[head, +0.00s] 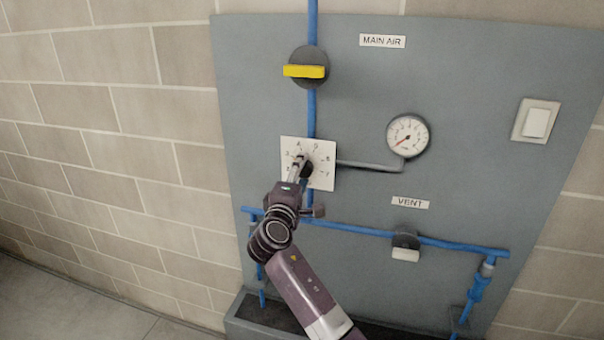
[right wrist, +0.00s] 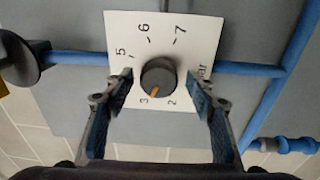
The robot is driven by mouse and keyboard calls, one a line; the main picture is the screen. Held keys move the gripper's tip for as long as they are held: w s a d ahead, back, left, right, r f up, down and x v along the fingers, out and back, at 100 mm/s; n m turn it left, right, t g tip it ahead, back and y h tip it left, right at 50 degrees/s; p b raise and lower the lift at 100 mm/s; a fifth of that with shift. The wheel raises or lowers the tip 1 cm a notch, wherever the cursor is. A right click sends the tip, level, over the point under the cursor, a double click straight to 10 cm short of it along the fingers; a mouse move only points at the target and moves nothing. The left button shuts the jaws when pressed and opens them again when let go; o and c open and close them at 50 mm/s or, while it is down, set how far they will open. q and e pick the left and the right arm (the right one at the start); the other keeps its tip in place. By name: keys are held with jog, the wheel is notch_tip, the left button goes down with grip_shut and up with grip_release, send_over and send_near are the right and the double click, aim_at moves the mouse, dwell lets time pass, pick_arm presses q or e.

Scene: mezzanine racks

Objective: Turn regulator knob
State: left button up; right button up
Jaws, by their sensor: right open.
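The regulator knob (right wrist: 158,75) is dark and round with an orange pointer mark, on a white numbered plate (right wrist: 190,22). In the right wrist view the mark points down and slightly left, between 3 and 2 and closer to 3. My right gripper (right wrist: 156,82) is open, its two blue-padded fingers one on each side of the knob with gaps showing. In the head view the right gripper (head: 298,168) is in front of the plate (head: 327,147) and partly hides the knob (head: 307,169). My left gripper is not in view.
Above the plate is a yellow-handled valve (head: 306,71) on a blue pipe. A gauge (head: 408,136) is to the right, its needle pointing lower left. A vent valve (head: 405,245) sits below on a blue pipe (head: 340,228). A white switch (head: 537,121) is far right.

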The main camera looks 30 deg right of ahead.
jog(key=v, duration=1.2)
jog(key=shift+f, duration=0.15)
jog(key=s+a+f+n+g+y+b, duration=0.1)
jog(key=a+f+y, duration=0.15)
jog(key=f, duration=1.15)
jog(key=a+f+n+g+y+b, duration=0.1)
jog(key=a+f+y, duration=0.15)
jog(key=f, duration=1.15)
jog(key=s+a+f+n+g+y+b, duration=0.1)
jog(key=a+f+y+b, duration=0.15)
jog(key=f, duration=1.05)
jog(key=s+a+f+m+g+y+b, duration=0.1)
jog(key=s+f+g+y, duration=0.1)
jog(key=s+f, duration=0.7)
jog(key=s+a+f+m+g+y, duration=0.15)
jog(key=s+f, duration=0.35)
jog(key=f, duration=0.7)
jog(key=s+f+m+g+b, duration=0.1)
jog(key=s+f, duration=0.5)
jog(key=s, duration=0.6)
jog(key=s+f+m+g+y+b, duration=0.1)
jog(key=s+f+m+g, duration=0.1)
jog(key=s+f, duration=0.5)
jog(key=s+f+m+g+y+b, duration=0.1)
jog(key=s+f, duration=0.5)
jog(key=s, duration=1.1)
jog(key=m+g, duration=0.1)
jog(key=m, duration=0.1)
jog(key=shift+f+m, duration=0.2)
jog(key=shift+m, duration=0.15)
